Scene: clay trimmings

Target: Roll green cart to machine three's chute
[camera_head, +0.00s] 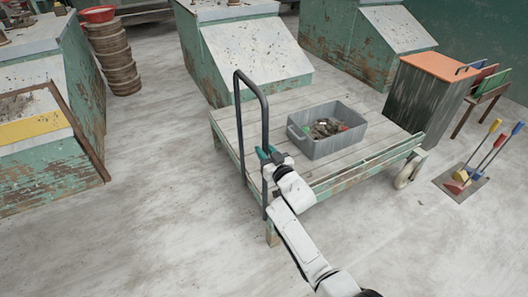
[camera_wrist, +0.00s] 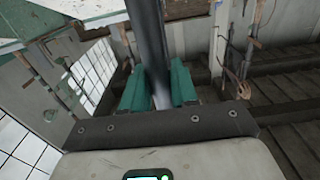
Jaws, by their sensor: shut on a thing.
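The green cart (camera_head: 292,105) is a worn plank flatbed with green-edged sides and pale wheels, standing mid-floor. Its dark upright handle (camera_head: 240,125) rises at the left end. My gripper (camera_head: 264,153) is shut on the near post of this handle. In the wrist view the dark post (camera_wrist: 148,40) stands between the teal fingers of my gripper (camera_wrist: 160,88). A grey bin (camera_head: 318,149) of clay scraps sits on the deck. Green machines with sloped pale fronts stand behind it (camera_head: 257,55) and further right (camera_head: 398,28). No number is readable, so I cannot tell which is machine three.
A green machine with a yellow strip (camera_head: 35,128) stands at left, beside a stack of round brown pieces (camera_head: 118,62) under a red bowl (camera_head: 97,14). An orange-topped cabinet (camera_head: 440,65) and coloured-handled tools (camera_head: 487,160) are right of the cart. Floor at lower left is clear.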

